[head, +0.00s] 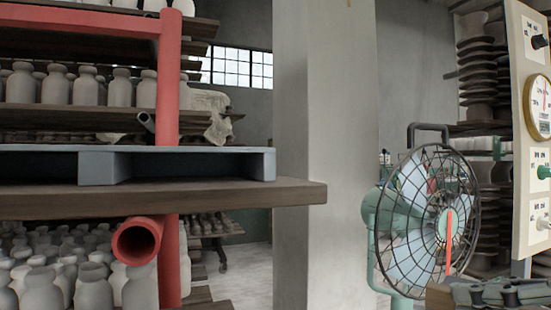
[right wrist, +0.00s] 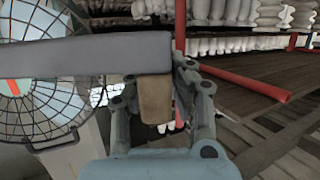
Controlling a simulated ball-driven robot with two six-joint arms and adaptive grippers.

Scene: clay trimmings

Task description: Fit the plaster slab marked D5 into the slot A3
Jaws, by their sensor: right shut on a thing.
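My right gripper shows in the right wrist view (right wrist: 158,88), with its fingers on both sides of a tan block (right wrist: 155,100). It is shut on this block. A long grey bar (right wrist: 70,57) crosses the upper left of that view and overlaps the block's end; I cannot tell whether the two are joined. The right gripper's dark linkages also show at the bottom right of the head view (head: 508,294), beside a brownish piece (head: 439,296). No D5 or A3 mark can be read, so I cannot tell the slab or the slot. My left gripper is out of view.
A blue-grey pallet-like frame (head: 190,166) rests on a wooden board (head: 230,198) at left, by a red post (head: 168,80). A caged fan (head: 420,220) stands at right, before a panel with a gauge (head: 530,130). A pale pillar (head: 322,120) stands in the middle.

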